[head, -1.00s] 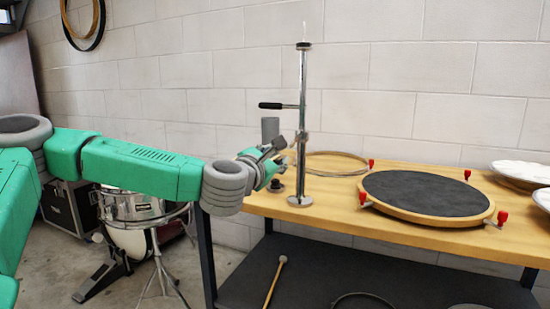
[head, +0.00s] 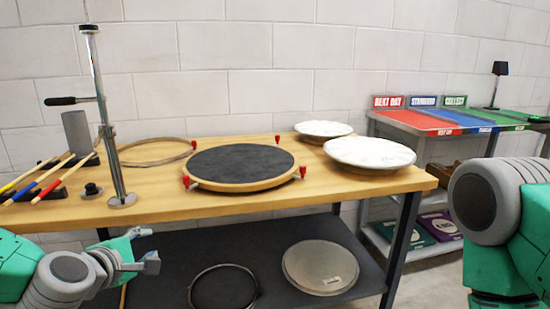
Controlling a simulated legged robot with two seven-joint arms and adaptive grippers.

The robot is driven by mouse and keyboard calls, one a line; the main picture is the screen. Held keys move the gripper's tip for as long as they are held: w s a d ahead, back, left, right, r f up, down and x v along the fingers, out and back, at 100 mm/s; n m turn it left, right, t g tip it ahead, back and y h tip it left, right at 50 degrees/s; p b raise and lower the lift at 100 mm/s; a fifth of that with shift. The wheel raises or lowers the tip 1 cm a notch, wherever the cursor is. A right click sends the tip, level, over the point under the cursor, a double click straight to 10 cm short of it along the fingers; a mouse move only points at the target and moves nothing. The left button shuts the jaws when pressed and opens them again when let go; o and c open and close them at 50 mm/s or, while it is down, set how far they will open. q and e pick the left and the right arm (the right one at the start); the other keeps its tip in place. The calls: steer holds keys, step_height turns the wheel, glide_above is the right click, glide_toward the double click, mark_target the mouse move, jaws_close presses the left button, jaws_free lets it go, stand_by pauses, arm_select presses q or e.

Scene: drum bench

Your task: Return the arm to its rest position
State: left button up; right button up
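My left arm comes in from the lower left, in front of the workbench (head: 240,205). Its gripper (head: 150,248) is below the bench top's front edge, apart from everything on it. The finger area is small, and I cannot tell whether it is open or shut; no held thing shows. My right arm is at the right edge, and its gripper is out of view. On the bench a chrome post (head: 107,130) with a black handle stands at the left. A round black pad in a wooden ring with red clamps (head: 240,165) lies in the middle.
Drumsticks or mallets (head: 38,180) lie at the bench's left. A metal hoop (head: 155,152) and two white drumheads (head: 370,152) (head: 323,129) are on top. The lower shelf holds a hoop (head: 223,288) and a disc (head: 320,267). A table with coloured zones (head: 440,122) stands at the right.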

arm_select(q)
steer(key=s+d+f+m+g+h+p, duration=0.15)
steer(key=s+d+f+m+g, duration=0.3)
steer(key=s+f+m, duration=0.45)
steer(key=s+a+f+m+g+y+p, duration=0.1)
steer(key=s+f+m+g, duration=0.3)
steer(key=s, duration=0.8)
steer(key=s+a+f+m+g+y+p, duration=0.1)
steer(key=s+a+f+m+g, duration=0.3)
steer(key=s+f+m, duration=0.4)
steer(key=s+f+p, duration=0.1)
steer(key=s, duration=0.3)
steer(key=shift+s+f+y+p, duration=0.3)
steer(key=shift+s+f+y, duration=0.05)
steer(key=shift+w, duration=0.15)
